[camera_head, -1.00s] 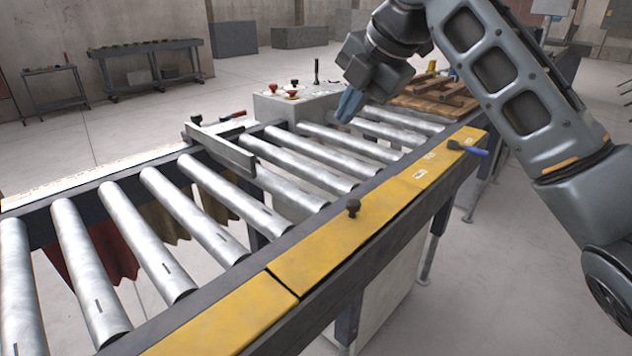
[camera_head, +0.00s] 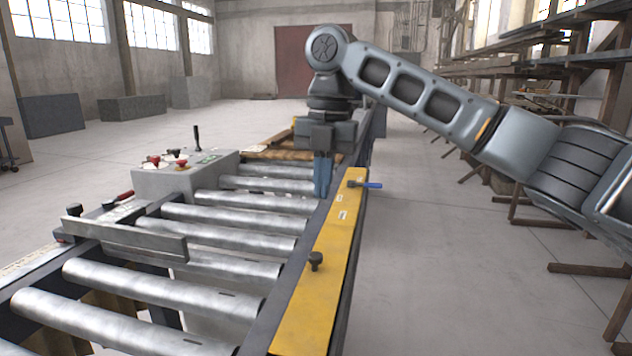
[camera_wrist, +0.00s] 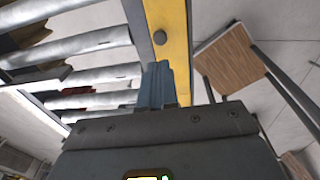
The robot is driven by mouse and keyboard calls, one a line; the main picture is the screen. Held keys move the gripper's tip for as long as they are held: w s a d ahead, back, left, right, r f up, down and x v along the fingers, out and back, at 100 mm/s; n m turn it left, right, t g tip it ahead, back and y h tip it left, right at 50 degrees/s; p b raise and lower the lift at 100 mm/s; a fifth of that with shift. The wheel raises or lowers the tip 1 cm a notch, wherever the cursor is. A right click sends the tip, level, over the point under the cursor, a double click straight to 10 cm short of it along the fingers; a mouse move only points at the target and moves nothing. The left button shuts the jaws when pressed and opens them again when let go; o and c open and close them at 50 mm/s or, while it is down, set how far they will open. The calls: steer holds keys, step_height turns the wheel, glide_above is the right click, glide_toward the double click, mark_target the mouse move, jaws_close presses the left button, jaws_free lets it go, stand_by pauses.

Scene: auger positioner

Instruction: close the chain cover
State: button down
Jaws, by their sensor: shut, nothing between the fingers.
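The yellow chain cover (camera_head: 327,245) runs along the right edge of the roller conveyor and appears to lie flat; I cannot tell whether it is fully down. A black knob (camera_head: 316,261) stands on it. My gripper (camera_head: 322,190) points down with its blue fingers together and empty. It is above or beside the cover's far part, beyond the knob. In the wrist view, my fingers (camera_wrist: 157,72) are beside the yellow cover (camera_wrist: 172,60), with the knob (camera_wrist: 160,38) ahead of them. Contact with the cover cannot be made out.
A blue-handled tool (camera_head: 365,185) lies across the far part of the cover, its handle sticking out right. A grey control box (camera_head: 184,176) with red buttons stands left of the rollers (camera_head: 225,240). A metal guide bar (camera_head: 125,238) crosses them.

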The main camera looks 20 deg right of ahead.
mark_target(316, 253)
steer(key=f, duration=0.7)
steer(key=a+f+p, duration=0.1)
steer(key=f, duration=0.2)
steer(key=shift+f, duration=0.3)
